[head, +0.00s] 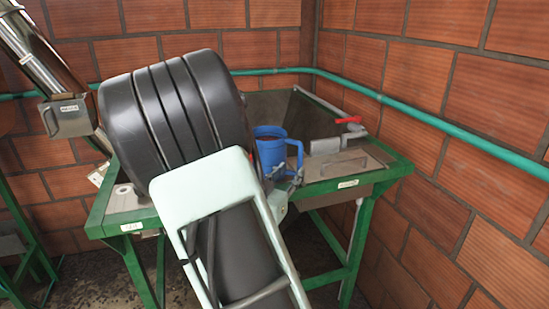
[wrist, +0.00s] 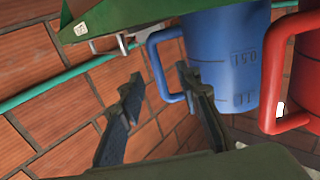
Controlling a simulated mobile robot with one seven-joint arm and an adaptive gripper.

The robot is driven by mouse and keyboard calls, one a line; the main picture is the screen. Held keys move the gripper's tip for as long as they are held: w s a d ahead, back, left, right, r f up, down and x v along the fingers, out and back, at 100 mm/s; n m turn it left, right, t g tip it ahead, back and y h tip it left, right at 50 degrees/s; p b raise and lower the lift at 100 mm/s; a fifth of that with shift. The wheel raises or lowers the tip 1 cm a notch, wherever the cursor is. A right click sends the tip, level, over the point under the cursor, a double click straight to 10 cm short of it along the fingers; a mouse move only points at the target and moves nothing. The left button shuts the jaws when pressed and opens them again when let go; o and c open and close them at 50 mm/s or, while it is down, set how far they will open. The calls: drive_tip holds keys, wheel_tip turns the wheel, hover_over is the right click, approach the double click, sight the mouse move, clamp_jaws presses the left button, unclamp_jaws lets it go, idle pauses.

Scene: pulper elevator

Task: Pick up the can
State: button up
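The can looks like a blue jug with a loop handle. It stands on the green-framed metal table (head: 400,166) in the head view, where the jug (head: 268,150) is partly hidden by my arm. In the wrist view the blue jug (wrist: 225,60) appears large, with measuring marks on its wall. Its handle (wrist: 158,65) lies between my fingertips in the picture; I cannot tell how far in depth. My gripper (wrist: 159,76) is open with nothing clamped. In the head view only part of my gripper (head: 283,185) shows, beside the jug's handle side.
A red jug (wrist: 302,75) is close beside the blue one in the wrist view; I do not make it out in the head view. A red-handled part (head: 348,120) and a metal plate (head: 340,164) are right of the blue jug. Brick walls (head: 450,100) carry a green pipe (head: 455,133).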

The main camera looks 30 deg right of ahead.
sight(298, 165)
drive_tip(key=x, duration=0.3)
drive_tip(key=p+x, duration=0.1)
drive_tip(key=x, duration=0.2)
drive_tip(key=shift+d+f, duration=0.2)
drive_tip(key=shift+d, duration=0.2)
clamp_jaws()
drive_tip(key=shift+r, duration=0.1)
